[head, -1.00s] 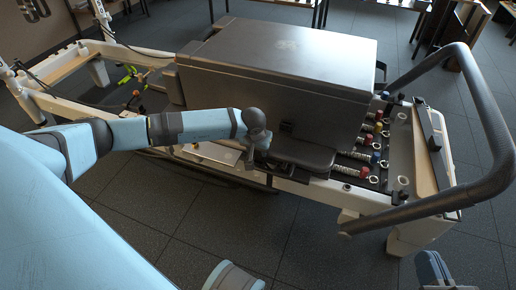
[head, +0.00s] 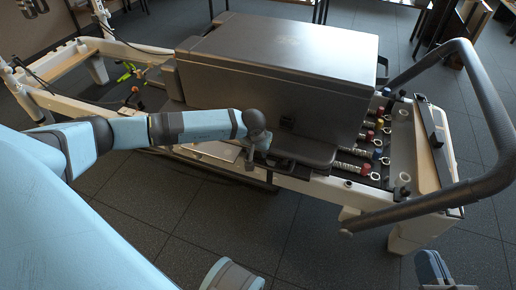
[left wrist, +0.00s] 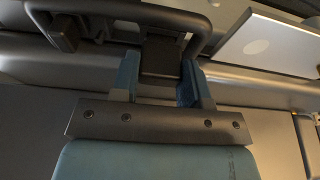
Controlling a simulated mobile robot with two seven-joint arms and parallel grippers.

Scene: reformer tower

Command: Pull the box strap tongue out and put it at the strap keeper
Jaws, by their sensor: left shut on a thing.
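The large grey box (head: 290,60) sits on the reformer. My left gripper (head: 254,166) is low beside the box's near side, left of the dark padded rest (head: 303,150), and is small and partly hidden by my wrist. In the left wrist view, its two blue fingers (left wrist: 160,82) are shut on a dark flat piece (left wrist: 161,55), which looks like the strap tongue. The rest of the strap is not clear. My right gripper (head: 433,270) seems to show partly at the lower right edge.
A dark curved bar (head: 490,110) rises at the right end of the reformer. Springs with coloured ends (head: 372,140) lie right of the box. In the left wrist view, a dark bent bar (left wrist: 205,30) runs close to the fingers. The near floor (head: 200,220) is clear.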

